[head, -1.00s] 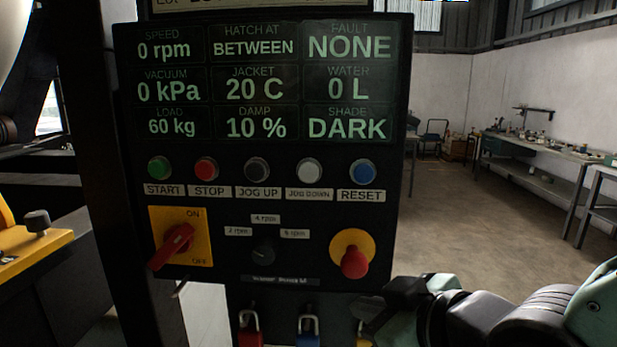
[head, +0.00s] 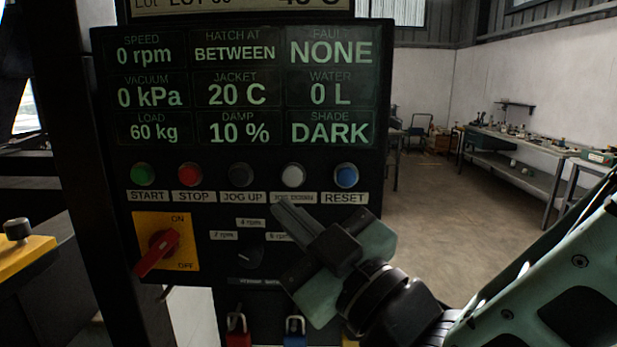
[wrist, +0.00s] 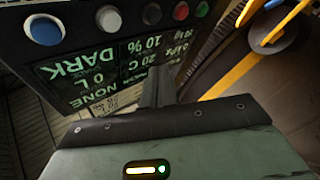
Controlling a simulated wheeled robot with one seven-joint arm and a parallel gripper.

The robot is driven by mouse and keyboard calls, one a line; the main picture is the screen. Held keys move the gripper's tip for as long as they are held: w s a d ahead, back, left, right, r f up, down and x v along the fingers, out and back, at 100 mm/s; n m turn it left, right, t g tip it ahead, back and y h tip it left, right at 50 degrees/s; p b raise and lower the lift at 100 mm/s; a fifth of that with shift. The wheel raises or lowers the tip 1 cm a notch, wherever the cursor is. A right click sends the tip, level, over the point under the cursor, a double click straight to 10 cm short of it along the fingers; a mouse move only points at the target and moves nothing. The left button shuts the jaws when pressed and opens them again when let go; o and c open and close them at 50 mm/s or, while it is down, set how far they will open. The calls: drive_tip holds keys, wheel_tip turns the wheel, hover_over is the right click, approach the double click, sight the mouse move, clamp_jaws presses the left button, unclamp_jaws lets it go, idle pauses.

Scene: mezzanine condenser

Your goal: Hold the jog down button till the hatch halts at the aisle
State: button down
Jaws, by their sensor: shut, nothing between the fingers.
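In the wrist view the white button (wrist: 108,18) is at the top, beside the blue one (wrist: 44,29). My gripper (head: 281,207) is shut and empty, its tip just below the white button in the head view and over part of its label. I cannot tell the gap to the panel, but no press is evident. The display (head: 238,88) reads HATCH AT BETWEEN, SPEED 0 rpm and FAULT NONE.
The green start (head: 142,174) and red stop (head: 190,174) buttons are further left. A red rotary switch (head: 158,252) on a yellow plate and a black speed knob (head: 249,255) sit below. My arm hides the red mushroom button. Open floor lies to the right, before a workbench (head: 520,165).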

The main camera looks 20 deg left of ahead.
sight(284, 175)
drive_tip(key=shift+w+a+p, duration=0.2)
drive_tip(key=shift+w+a, duration=0.15)
drive_tip(key=shift+w, duration=1.05)
drive_tip(key=shift+w+a+p, duration=0.15)
drive_tip(key=shift+w+a, duration=0.15)
drive_tip(key=shift+w, duration=1.1)
drive_tip(key=shift+w+a+p, duration=0.2)
drive_tip(key=shift+w+a, duration=0.15)
drive_tip(key=shift+w, duration=1.05)
drive_tip(key=shift+w+a+b, duration=0.1)
drive_tip(key=shift+w+b, duration=0.3)
drive_tip(key=shift+b, duration=0.05)
drive_tip(key=shift+w+a+b, duration=0.1)
drive_tip(key=shift+w+b, duration=0.2)
drive_tip(key=shift+w, duration=0.15)
idle(1.0)
drive_tip(key=shift+s, duration=0.1)
idle(0.6)
drive_tip(key=shift+s+d+b, duration=0.2)
drive_tip(key=shift+s+b, duration=0.35)
drive_tip(key=shift+s, duration=0.2)
drive_tip(key=shift+s, duration=0.1)
